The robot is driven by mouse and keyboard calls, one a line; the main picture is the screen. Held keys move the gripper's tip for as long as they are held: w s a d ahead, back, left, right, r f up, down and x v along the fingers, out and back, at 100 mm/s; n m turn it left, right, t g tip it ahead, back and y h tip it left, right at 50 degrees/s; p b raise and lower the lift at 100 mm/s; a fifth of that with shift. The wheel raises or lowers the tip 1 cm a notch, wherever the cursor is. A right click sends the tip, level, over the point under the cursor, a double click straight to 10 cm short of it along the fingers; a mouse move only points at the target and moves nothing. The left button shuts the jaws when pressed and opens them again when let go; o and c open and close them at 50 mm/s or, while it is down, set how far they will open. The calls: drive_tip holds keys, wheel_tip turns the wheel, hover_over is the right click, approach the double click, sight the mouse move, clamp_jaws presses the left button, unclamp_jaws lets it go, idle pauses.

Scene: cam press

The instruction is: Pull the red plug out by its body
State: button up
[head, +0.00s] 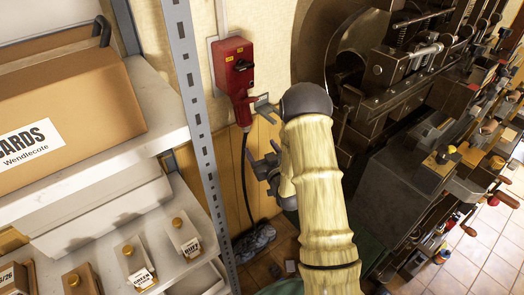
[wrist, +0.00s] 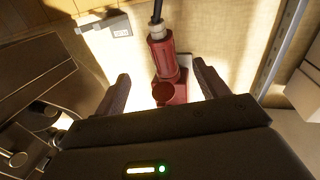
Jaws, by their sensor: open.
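The red plug (head: 241,110) hangs below a red switch box (head: 234,65) on the wall, with a black cable running down from it. In the wrist view the plug (wrist: 154,55) has a pale collar at the cable end and lies between the fingertips in the picture. My gripper (head: 262,163) is open, its two fingers (wrist: 162,71) apart. In the head view it is below and right of the plug, apart from it. The red box (wrist: 172,92) is partly hidden by my gripper's body in the wrist view.
A grey wall fitting (head: 265,106) is close to the plug's right; it also shows in the wrist view (wrist: 118,28). A metal shelf post (head: 196,110) stands to the left, with shelves of boxes. A large dark machine (head: 400,70) fills the right.

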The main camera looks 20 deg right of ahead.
sight(248, 131)
drive_tip(key=shift+w, duration=0.15)
drive_tip(key=w+p, duration=0.2)
drive_tip(key=w, duration=0.3)
drive_tip(key=w+a+p, duration=0.1)
drive_tip(key=w+p, duration=0.1)
drive_tip(key=w, duration=0.4)
drive_tip(key=w+a+p, duration=0.1)
drive_tip(key=w, duration=0.5)
drive_tip(key=shift+a+p, duration=0.25)
drive_tip(key=shift+p, duration=0.15)
drive_tip(key=shift+c, duration=0.4)
drive_tip(key=c, duration=1.1)
drive_tip(key=shift+f, duration=0.2)
drive_tip(key=shift+s+d+f+b, duration=0.1)
drive_tip(key=shift+s+f+b, duration=0.1)
drive_tip(key=shift+f+b, duration=0.45)
drive_tip(key=shift+s+d+f+b, duration=0.1)
drive_tip(key=shift+s+f+b, duration=0.05)
drive_tip(key=shift+f+b, duration=0.5)
